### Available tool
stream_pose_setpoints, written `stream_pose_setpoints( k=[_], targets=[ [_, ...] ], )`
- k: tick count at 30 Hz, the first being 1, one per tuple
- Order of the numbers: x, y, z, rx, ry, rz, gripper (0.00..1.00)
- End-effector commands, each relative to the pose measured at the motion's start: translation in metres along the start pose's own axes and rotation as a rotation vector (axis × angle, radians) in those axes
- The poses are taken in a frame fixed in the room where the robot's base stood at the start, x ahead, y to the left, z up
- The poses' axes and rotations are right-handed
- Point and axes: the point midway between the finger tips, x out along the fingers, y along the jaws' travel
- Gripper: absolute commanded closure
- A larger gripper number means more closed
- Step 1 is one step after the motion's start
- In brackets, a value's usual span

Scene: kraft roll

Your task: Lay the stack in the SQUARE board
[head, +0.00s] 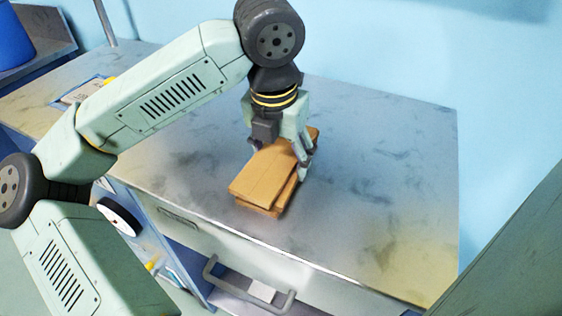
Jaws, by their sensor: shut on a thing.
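A stack of flat brown boards or boxes (262,178) is on or just above the metal worktop, near its front edge. Its layers are slightly out of line with each other. My gripper (282,160) points down and is shut on the stack, with a finger showing on its right side. The far finger is mostly hidden. I cannot tell whether the stack touches the worktop. A flat board with a blue edge and pale face (82,92) lies at the left of the worktop, partly behind my arm; I cannot read its marking or tell whether it is the SQUARE board.
The grey metal worktop (390,190) is bare to the right and behind the stack. A drawer with a handle (250,290) is below the front edge. A blue container (12,38) stands at the far left. A light blue wall closes the back.

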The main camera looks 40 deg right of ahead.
Motion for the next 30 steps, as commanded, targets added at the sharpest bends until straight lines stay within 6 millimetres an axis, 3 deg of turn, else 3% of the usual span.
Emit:
stream_pose_setpoints(
  k=[13,23,30],
  targets=[
    [0.0,0.0,0.0,0.0,0.0,0.0,0.81],
    [-0.006,0.0,0.001,-0.001,0.0,0.001,0.81],
    [-0.033,0.0,0.006,-0.001,-0.002,0.003,0.81]
  ],
)
